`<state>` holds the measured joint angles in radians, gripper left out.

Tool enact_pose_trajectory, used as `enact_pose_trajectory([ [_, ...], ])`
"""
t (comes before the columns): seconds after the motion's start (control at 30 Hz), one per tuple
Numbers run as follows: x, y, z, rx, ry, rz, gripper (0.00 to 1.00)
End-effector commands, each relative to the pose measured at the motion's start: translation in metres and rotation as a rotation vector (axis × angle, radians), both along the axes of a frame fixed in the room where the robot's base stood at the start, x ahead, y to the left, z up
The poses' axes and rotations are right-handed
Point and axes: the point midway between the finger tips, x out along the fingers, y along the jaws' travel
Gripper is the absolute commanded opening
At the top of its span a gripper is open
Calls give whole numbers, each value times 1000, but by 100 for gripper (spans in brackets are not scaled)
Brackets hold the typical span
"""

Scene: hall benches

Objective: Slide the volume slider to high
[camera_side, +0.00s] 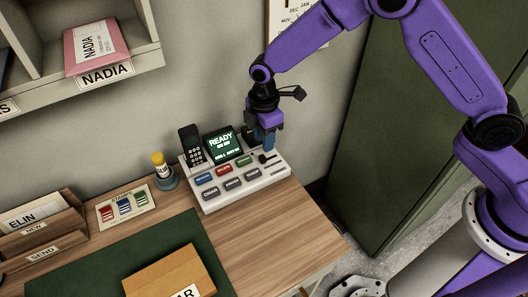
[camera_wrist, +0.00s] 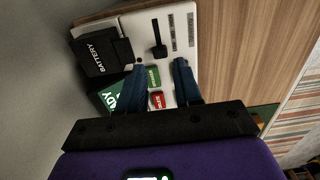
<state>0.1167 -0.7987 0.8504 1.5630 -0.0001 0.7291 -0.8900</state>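The desk console (camera_side: 213,204) is a pale panel with a lit screen (camera_side: 223,146) reading READY and several coloured and grey buttons. The volume slider (camera_side: 268,158) is a black knob in a short dark slot near the panel's right end. In the wrist view the slider knob (camera_wrist: 158,51) sits at the slot end nearer my fingers. My gripper (camera_side: 265,145) points down over the console's right part. In the wrist view my gripper (camera_wrist: 160,66) has two blue fingers spread apart, empty, with the knob just beyond and between their tips. Height above the panel is hard to tell.
A handset (camera_side: 191,145) stands at the console's left. A black block marked BATTERY (camera_wrist: 100,52) sits beside the slider in the wrist view. Wooden desktop (camera_side: 275,230) is clear in front.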

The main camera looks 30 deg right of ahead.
Motion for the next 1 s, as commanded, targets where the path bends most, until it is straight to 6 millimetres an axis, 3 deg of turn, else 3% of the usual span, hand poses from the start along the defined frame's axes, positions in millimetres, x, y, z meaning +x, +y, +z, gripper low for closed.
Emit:
enact_pose_trajectory([
  [0.1, 0, -1, -23, -2, 2, -1, 34],
  [0.3, 0, -1, -51, -1, 2, -1, 34],
  [0.5, 0, 0, -62, 1, -1, -1, 34],
  [0.77, 0, 0, -63, 1, -1, -1, 34],
  [0.8, 0, 0, -63, 1, -1, -1, 31],
  [0.9, 0, 0, -63, 1, -1, -1, 0],
  [1.0, 0, 0, -63, 1, -1, -1, 0],
])
